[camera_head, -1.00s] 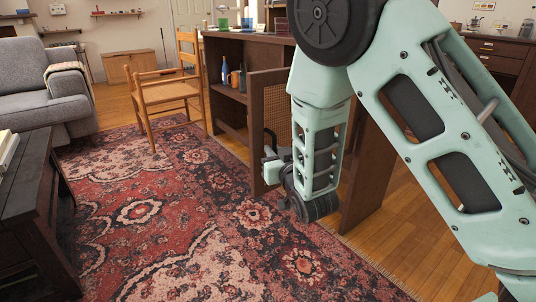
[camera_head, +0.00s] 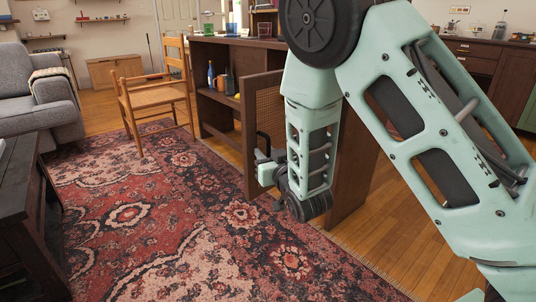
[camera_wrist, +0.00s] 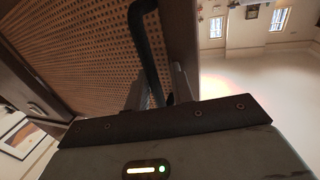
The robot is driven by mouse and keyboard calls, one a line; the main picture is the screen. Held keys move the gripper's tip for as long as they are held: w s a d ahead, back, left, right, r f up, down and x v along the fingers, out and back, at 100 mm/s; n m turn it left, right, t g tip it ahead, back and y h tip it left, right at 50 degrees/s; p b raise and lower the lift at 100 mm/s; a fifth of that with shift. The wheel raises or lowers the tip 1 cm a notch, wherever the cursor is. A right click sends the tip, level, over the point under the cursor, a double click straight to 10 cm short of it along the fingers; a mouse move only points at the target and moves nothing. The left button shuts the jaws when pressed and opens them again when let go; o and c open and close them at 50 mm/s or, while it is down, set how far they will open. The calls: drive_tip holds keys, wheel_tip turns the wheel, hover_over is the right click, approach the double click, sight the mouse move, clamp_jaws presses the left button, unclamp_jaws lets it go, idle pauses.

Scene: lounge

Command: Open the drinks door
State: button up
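The drinks door (camera_head: 264,112) is a dark wood frame with a woven cane panel. It stands swung out from the front of the dark cabinet (camera_head: 215,66), whose shelves show beside it. A black bar handle (camera_head: 263,137) is on the door's face. In the wrist view the cane panel (camera_wrist: 85,45) fills the upper left and the handle (camera_wrist: 147,45) runs down to my fingers. My gripper (camera_head: 265,170) is at the handle's lower end, close against the door. The fingertips (camera_wrist: 152,97) are partly hidden by the gripper body, so their grip is unclear.
Bottles (camera_head: 211,75) and other items stand on the cabinet shelf. A wooden chair (camera_head: 155,92) is left of the cabinet. A dark low table (camera_head: 22,200) stands at the left. The patterned rug (camera_head: 165,225) between is clear.

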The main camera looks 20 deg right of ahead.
drive_tip(key=shift+s+d, duration=0.1)
drive_tip(key=shift+d, duration=0.05)
drive_tip(key=shift+s, duration=0.35)
drive_tip(key=s+d+p, duration=0.1)
drive_tip(key=s+p, duration=1.4)
drive_tip(key=s, duration=0.1)
drive_tip(key=shift+s+d+p, duration=0.15)
drive_tip(key=shift+s+p, duration=0.05)
drive_tip(key=shift+p, duration=0.15)
